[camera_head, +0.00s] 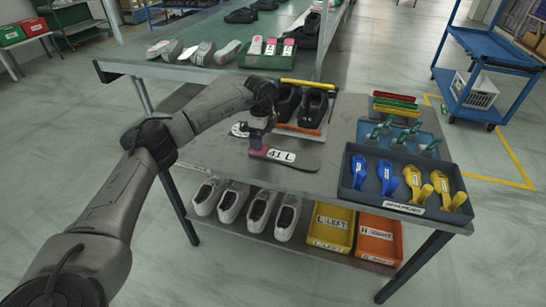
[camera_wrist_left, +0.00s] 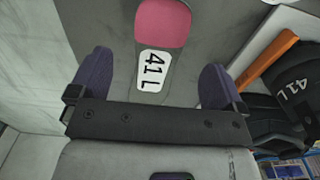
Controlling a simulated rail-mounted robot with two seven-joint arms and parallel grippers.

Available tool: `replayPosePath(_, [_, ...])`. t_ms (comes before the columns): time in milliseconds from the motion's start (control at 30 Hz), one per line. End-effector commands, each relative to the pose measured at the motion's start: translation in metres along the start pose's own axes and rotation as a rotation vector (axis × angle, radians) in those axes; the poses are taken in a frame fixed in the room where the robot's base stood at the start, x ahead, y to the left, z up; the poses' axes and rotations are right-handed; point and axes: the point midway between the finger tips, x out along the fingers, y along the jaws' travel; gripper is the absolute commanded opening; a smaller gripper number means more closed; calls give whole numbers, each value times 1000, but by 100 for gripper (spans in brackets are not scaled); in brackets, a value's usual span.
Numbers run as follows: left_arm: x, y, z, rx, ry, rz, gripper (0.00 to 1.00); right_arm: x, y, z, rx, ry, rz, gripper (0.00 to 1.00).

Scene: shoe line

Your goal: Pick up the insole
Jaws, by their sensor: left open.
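A dark grey insole (camera_head: 300,160) with a pink heel patch and a white "41 L" label lies flat on the grey table. In the left wrist view the insole (camera_wrist_left: 150,35) shows with its pink patch and label between my two purple fingertips. My left gripper (camera_head: 257,141) is over the heel end of the insole. In the left wrist view the left gripper (camera_wrist_left: 155,78) is open, with a finger on each side of the insole and visible space between. I cannot tell how high the fingers are above the table. My right gripper is not in view.
Black shoes (camera_head: 312,104) stand on an orange-edged tray behind the insole. A dark tray (camera_head: 358,197) of blue and yellow tools is at right. White shoes (camera_head: 234,202) and yellow and orange bins (camera_head: 379,237) are on the lower shelf. A green conveyor (camera_head: 150,68) is behind.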

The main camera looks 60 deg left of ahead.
Motion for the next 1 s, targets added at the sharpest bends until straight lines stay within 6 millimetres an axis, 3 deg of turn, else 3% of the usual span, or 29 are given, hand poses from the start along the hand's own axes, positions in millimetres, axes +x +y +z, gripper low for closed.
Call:
replayPosePath(167, [8,0,0,0,0,0,96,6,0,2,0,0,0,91])
replayPosePath(533, [51,0,0,0,0,1,96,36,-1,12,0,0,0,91])
replayPosePath(800, [52,0,0,0,1,0,96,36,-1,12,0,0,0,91])
replayPosePath(1000, [52,0,0,0,0,0,77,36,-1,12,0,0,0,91])
